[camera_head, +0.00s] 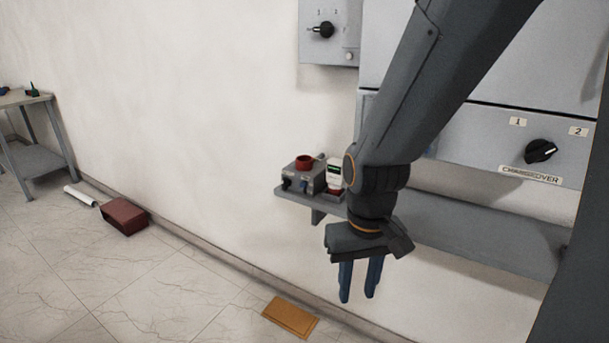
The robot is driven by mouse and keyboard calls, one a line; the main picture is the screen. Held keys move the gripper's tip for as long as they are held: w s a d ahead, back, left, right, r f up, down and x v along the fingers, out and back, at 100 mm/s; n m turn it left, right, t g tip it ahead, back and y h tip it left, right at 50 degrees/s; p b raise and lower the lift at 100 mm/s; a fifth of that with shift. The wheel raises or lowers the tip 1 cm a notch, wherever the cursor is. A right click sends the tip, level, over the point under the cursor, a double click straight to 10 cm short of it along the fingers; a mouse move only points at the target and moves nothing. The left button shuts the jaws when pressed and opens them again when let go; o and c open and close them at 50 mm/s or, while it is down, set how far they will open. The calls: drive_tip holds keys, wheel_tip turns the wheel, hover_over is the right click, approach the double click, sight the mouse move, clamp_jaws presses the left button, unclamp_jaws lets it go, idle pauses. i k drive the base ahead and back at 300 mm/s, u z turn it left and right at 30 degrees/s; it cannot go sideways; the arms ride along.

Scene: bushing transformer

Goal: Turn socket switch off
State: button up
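My gripper (358,296) hangs below my arm with its two blue fingers pointing down. A narrow gap shows between the fingers, with nothing in it. A grey box with a red round top (304,174) sits on a small wall shelf, to the left of and above the gripper; dark parts show on its front. A black rotary knob (324,30) is on a grey wall box at the top. Another black knob (540,151), labelled CHANGEOVER with marks 1 and 2, is on the cabinet at right. I cannot tell which one is the socket switch.
The wall shelf (291,195) also holds a white item (334,172) beside the grey box, partly behind my arm. The large grey cabinet (470,140) fills the right side. A red-brown box (124,216) and a tan panel (290,318) lie on the floor. A table (35,157) stands far left.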

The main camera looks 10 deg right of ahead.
sight(285, 181)
drive_tip(key=u, duration=1.45)
drive_tip(key=i, duration=0.8)
drive_tip(key=z, duration=2.25)
